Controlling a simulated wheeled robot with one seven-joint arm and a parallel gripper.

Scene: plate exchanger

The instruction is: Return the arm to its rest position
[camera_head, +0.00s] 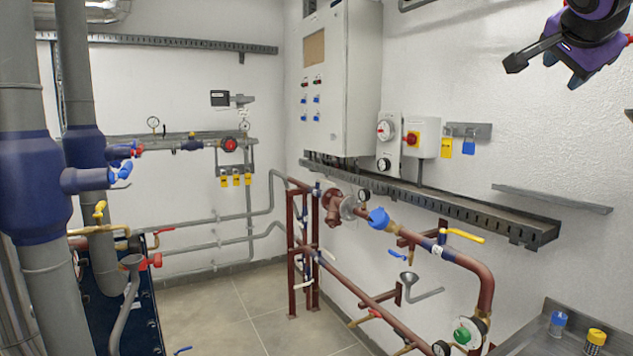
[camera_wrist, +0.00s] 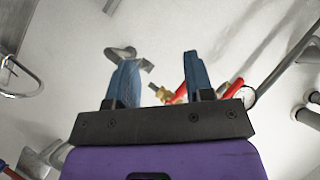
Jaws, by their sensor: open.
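My gripper (camera_head: 563,66) is at the top right corner of the head view, raised in front of the white right wall and partly cut off by the frame edge. It has a purple body and a dark bar. In the wrist view my gripper (camera_wrist: 160,72) shows two blue fingers standing apart on the dark bar. Nothing is between the fingers. Brass and red fittings (camera_wrist: 168,95) and a grey bracket (camera_wrist: 121,53) appear behind the fingers. They look apart from them.
A grey control cabinet (camera_head: 348,80) hangs in the corner above a cable tray (camera_head: 440,205). Red-brown pipes (camera_head: 485,285) with valves run along the right wall. The floor (camera_head: 225,318) is clear in the middle.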

